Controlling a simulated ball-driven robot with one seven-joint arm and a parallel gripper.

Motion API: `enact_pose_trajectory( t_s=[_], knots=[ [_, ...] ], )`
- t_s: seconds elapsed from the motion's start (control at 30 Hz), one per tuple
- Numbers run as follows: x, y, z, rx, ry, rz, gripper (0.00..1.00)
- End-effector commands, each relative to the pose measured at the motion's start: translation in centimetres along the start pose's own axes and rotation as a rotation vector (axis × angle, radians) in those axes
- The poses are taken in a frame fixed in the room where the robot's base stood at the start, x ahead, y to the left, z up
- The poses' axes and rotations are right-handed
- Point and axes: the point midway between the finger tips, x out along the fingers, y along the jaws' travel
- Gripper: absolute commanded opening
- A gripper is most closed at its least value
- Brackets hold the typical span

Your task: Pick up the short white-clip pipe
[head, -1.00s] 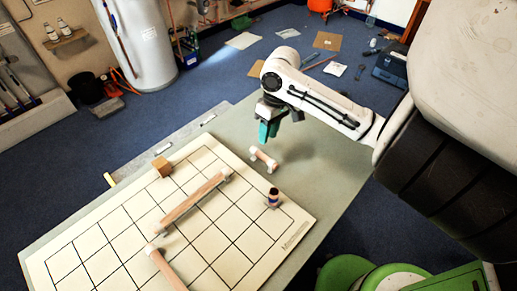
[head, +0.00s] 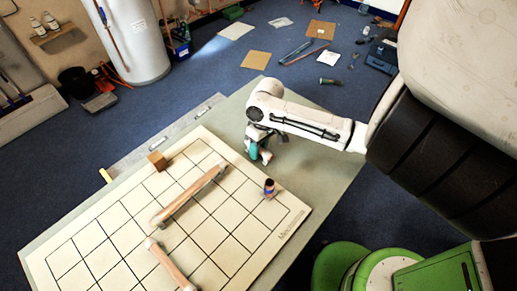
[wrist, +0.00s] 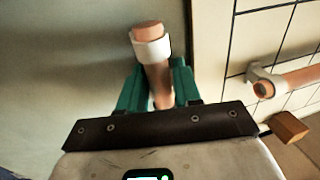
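The short white-clip pipe (wrist: 160,78) is a copper-coloured tube with a white clip (wrist: 152,49) near its far end. In the wrist view it lies between the teal fingers of my gripper (wrist: 160,88), one on each side. I cannot tell whether the fingers press on it. In the head view my gripper (head: 260,152) is low over the grey table, beyond the gridded board. Only a small pale end of the pipe (head: 267,157) shows there, and the rest is hidden by the gripper.
The gridded board (head: 232,256) carries a long pipe (head: 190,195), another pipe (head: 170,266), a wooden block (head: 157,160) and a small dark-topped item (head: 269,187). Bare grey table (head: 320,175) lies right of the gripper. Green stools (head: 340,265) stand at the front.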

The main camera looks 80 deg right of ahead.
Motion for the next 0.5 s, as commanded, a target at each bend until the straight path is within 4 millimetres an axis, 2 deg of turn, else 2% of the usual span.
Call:
enact_pose_trajectory(
  t_s=[0.2,0.5],
  knots=[
    [0.04,-0.03,-0.01,-0.001,0.0,0.0,0.31],
    [0.01,-0.02,-0.01,-0.001,0.0,0.0,0.03]
  ],
)
